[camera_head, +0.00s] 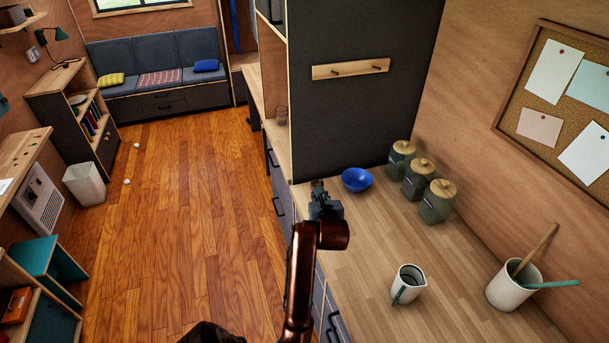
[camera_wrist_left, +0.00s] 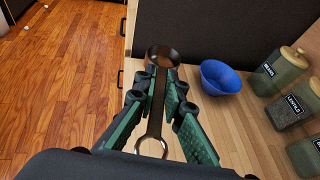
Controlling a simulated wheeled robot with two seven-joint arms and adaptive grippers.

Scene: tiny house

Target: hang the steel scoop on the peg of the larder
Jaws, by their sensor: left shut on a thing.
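My left gripper (camera_head: 321,198) is above the near-left edge of the counter, left of the blue bowl. In the left wrist view the same gripper (camera_wrist_left: 165,105) is shut on the steel scoop (camera_wrist_left: 158,95), its green-padded fingers on either side of the handle. The scoop's round bowl (camera_wrist_left: 163,57) points away from the wrist and its ring end lies toward the wrist. In the head view the scoop is too small and covered to make out. The larder's dark side panel (camera_head: 345,120) carries a wooden rail (camera_head: 350,69) with two pegs, both bare. My right gripper is not in view.
On the counter (camera_head: 370,240) stand a blue bowl (camera_head: 356,180), several lidded jars (camera_head: 437,204), a white jug (camera_head: 407,284) and a utensil crock (camera_head: 513,287). The air before the rail looks clear. Open wooden floor (camera_head: 190,200) lies to the left.

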